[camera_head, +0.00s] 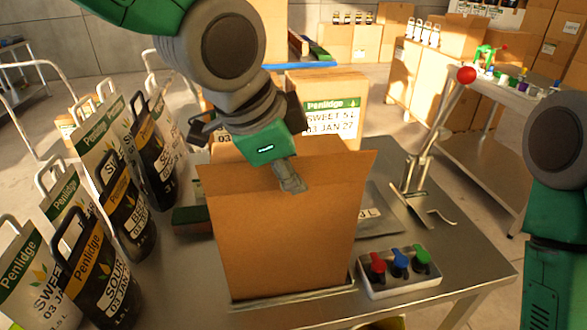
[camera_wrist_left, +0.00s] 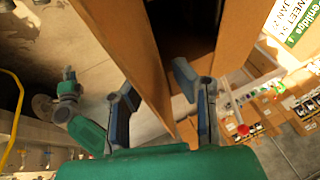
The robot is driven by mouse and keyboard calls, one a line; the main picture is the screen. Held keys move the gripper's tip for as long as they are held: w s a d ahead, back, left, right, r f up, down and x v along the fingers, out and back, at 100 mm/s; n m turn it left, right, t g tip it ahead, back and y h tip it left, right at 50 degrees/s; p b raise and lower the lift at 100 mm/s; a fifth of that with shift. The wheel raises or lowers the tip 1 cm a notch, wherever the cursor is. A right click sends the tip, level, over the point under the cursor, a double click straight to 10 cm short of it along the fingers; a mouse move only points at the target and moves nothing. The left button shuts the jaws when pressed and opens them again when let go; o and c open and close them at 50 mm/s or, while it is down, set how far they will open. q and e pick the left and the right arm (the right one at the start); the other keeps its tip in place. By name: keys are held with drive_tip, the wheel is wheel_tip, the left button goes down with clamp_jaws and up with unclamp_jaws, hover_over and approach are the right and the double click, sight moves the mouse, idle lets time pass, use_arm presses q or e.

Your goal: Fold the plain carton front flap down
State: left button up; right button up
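The plain carton (camera_head: 290,245) stands upright on the metal table, its brown front face toward me. Its front flap (camera_head: 335,168) stands up along the top of that face. My left gripper (camera_head: 285,172) is over this edge, with one finger in front of the flap; the other finger is hidden in the head view. In the left wrist view its two fingers (camera_wrist_left: 158,90) are spread, with a brown cardboard panel (camera_wrist_left: 138,50) running between them. The dark carton inside shows beside the panel.
Several Penlidge bags (camera_head: 90,270) crowd the left side. A labelled Penlidge carton (camera_head: 335,108) stands behind the plain one. A box with red, blue and green knobs (camera_head: 400,270) sits right of the carton, near a red-balled lever (camera_head: 440,125). The table's right front corner is clear.

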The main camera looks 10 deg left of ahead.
use_arm(q)
drive_tip(key=shift+d, duration=0.1)
clamp_jaws()
drive_tip(key=shift+d, duration=0.2)
drive_tip(key=shift+d+r, duration=0.1)
drive_tip(key=shift+w+p, duration=0.1)
drive_tip(key=shift+p, duration=0.55)
drive_tip(key=g+p, duration=0.1)
drive_tip(key=p, duration=0.1)
drive_tip(key=g+p, duration=0.1)
drive_tip(key=p, duration=0.1)
drive_tip(key=w+g+p, duration=0.1)
drive_tip(key=p, duration=0.1)
drive_tip(key=shift+a+r+n+h, duration=0.25)
drive_tip(key=shift+r+n+h, duration=0.05)
drive_tip(key=shift+n, duration=0.1)
drive_tip(key=shift+w+a+f+g+h+p, duration=0.1)
drive_tip(key=shift+w+f+g+h+p, duration=0.2)
drive_tip(key=shift+g, duration=0.4)
drive_tip(key=shift+w+a+n+g, duration=0.2)
drive_tip(key=shift+n+g, duration=0.1)
drive_tip(key=shift+g, duration=0.6)
drive_tip(key=shift+h, duration=0.3)
